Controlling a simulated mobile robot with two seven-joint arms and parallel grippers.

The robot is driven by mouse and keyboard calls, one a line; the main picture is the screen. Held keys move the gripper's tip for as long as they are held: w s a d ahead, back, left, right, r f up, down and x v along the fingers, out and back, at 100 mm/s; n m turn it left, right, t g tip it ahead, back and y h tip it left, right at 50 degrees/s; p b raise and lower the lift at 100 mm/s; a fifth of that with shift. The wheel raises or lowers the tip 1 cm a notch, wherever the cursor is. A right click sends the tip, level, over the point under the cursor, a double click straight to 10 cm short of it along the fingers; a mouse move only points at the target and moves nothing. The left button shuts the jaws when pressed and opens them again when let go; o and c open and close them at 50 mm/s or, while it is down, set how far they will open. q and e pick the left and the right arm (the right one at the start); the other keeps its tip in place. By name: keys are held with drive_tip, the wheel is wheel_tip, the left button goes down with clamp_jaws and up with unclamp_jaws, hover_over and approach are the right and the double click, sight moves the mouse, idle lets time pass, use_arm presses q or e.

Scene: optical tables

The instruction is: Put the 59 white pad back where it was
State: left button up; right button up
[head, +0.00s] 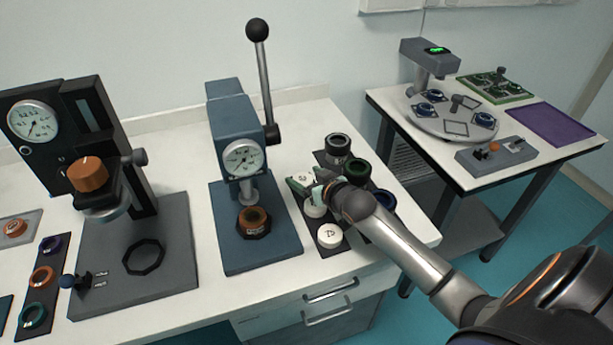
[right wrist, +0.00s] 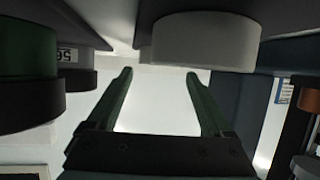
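White pads stand on a dark strip on the bench in the head view: one at the far end (head: 304,177), one in the middle (head: 314,210) and one nearest the front (head: 330,236). Their numbers are too small to read surely, so I cannot tell which is 59. My right gripper (head: 306,190), with green fingers, is among the far and middle pads. In the right wrist view the fingers (right wrist: 160,76) are apart with nothing between them. A white pad (right wrist: 203,42) is just beyond the fingertips, offset to the right. My left gripper is out of view.
Dark rings (head: 338,146) and a green-topped ring (head: 356,172) stand right of the white pads. The blue press (head: 236,115) stands left, with an orange ring (head: 254,222) on its base. A second table with a turntable (head: 425,120) is at right.

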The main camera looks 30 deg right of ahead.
drive_tip(key=shift+o, duration=0.5)
drive_tip(key=shift+r, duration=0.1)
drive_tip(key=shift+r, duration=0.3)
drive_tip(key=shift+s+r, duration=0.15)
drive_tip(key=shift+r, duration=0.2)
drive_tip(key=p+v, duration=0.1)
drive_tip(key=v, duration=1)
drive_tip(key=shift+s+r, duration=0.1)
drive_tip(key=shift+s, duration=0.2)
